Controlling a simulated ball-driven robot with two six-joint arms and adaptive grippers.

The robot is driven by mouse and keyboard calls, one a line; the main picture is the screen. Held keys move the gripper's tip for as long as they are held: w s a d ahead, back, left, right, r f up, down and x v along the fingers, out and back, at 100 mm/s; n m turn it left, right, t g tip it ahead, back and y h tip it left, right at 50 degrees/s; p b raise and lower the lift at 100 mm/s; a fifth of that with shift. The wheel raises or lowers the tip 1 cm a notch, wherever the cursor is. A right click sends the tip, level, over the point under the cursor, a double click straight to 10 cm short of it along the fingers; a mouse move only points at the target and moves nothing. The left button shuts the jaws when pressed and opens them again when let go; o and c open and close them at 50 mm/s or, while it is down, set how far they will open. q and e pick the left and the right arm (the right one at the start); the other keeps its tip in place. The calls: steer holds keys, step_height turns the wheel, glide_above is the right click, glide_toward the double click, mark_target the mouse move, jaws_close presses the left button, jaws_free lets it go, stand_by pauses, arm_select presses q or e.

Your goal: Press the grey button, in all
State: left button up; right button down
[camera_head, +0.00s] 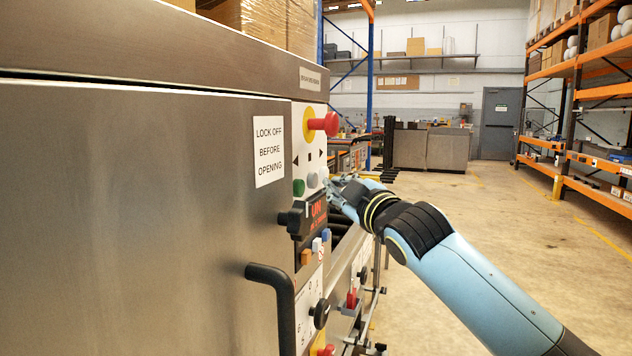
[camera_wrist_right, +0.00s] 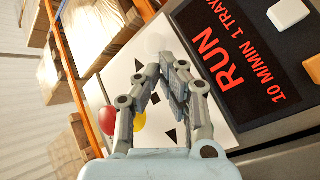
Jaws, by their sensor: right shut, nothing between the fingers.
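A pale grey round button (camera_head: 312,180) sits on the white control panel (camera_head: 310,114) in the head view, between a green button (camera_head: 298,187) and another pale button (camera_head: 323,174). My right gripper (camera_head: 334,185) is just right of this row, close to the panel; I cannot tell whether it touches any button. In the right wrist view my right gripper (camera_wrist_right: 168,68) is shut and empty, its fingertips pointing at the panel (camera_wrist_right: 125,62). A faint pale round shape (camera_wrist_right: 155,43) shows beyond the fingertips; the fingers hide part of the panel. My left gripper is out of view.
A red knob (camera_head: 323,124) sticks out above the buttons. A red-lettered display (camera_head: 318,211) and a black handle (camera_head: 275,275) are below. A steel door (camera_head: 140,220) fills the left. Open floor (camera_head: 500,220) lies to the right.

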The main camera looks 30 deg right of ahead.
steer(key=shift+w+a, duration=0.1)
steer(key=shift+w+a+p, duration=0.2)
steer(key=shift+w+p, duration=0.05)
steer(key=shift+p, duration=0.05)
steer(key=shift+w+a, duration=0.35)
steer(key=shift+w, duration=0.05)
stand_by(1.0)
steer(key=shift+s+d, duration=0.15)
stand_by(0.3)
steer(key=shift+s+d+p, duration=0.4)
steer(key=shift+s+d, duration=0.05)
steer(key=shift+s, duration=0.15)
